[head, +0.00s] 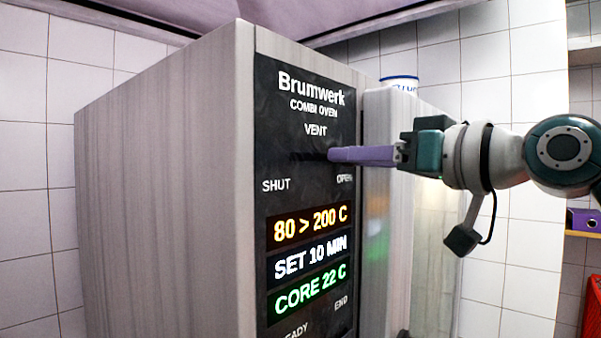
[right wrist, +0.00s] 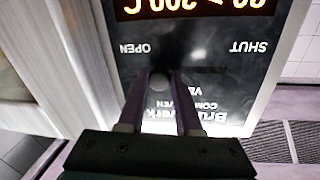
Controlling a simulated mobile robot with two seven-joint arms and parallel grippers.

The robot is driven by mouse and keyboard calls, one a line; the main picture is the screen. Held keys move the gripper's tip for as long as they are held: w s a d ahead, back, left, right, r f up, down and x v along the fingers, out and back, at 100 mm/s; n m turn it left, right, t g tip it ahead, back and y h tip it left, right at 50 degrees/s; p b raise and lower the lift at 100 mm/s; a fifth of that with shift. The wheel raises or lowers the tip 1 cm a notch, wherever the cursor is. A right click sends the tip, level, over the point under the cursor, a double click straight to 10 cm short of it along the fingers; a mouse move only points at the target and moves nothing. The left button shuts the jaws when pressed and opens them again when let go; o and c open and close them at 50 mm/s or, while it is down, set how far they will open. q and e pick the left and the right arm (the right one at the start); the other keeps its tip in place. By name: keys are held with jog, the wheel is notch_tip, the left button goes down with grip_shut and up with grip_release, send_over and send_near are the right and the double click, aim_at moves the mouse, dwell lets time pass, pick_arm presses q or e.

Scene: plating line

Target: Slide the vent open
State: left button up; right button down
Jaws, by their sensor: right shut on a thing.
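The combi oven (head: 165,190) has a dark control panel (head: 264,130) with a VENT label above a dark slot (head: 305,156), marked SHUT at left and OPEN at right. My right gripper (head: 333,155) reaches in from the right, its purple fingers at the slot. In the right wrist view, which shows the panel upside down, my right gripper (right wrist: 161,88) is shut on a small round grey vent knob (right wrist: 159,81) between its fingertips. The knob is much nearer OPEN than SHUT. The fingers hide the knob in the head view. My left gripper is out of view.
Below the slot are lit displays (head: 309,223) for temperature, time and core. The oven's pale door side (head: 376,235) stands just right of the panel, under my right arm. A white and blue container (head: 400,83) sits behind, on top.

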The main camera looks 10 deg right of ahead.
jog(key=shift+w+d, duration=0.2)
jog(key=shift+d, duration=0.25)
jog(key=c, duration=0.6)
grip_release()
jog(key=shift+a, duration=0.15)
jog(key=b+v, duration=0.6)
jog(key=v, duration=0.4)
jog(key=shift+b, duration=0.4)
